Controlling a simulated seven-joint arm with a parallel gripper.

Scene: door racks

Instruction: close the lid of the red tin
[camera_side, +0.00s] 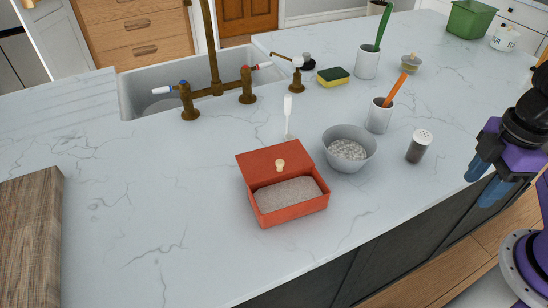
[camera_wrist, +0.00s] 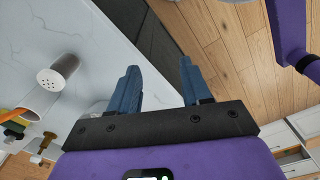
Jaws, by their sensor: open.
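The red tin (camera_side: 292,216) stands on the marble counter near its front edge, filled with a grey grainy content. My gripper (camera_side: 485,183) is at the right of the side view, beyond the counter's front edge and well apart from the tin. In the wrist view my gripper (camera_wrist: 160,75) has its two blue fingers apart with nothing between them. The tin does not show in the wrist view.
A grey bowl (camera_side: 350,155) stands just right of the tin. A wooden board (camera_side: 30,235) lies left. The counter left of the tin is clear.

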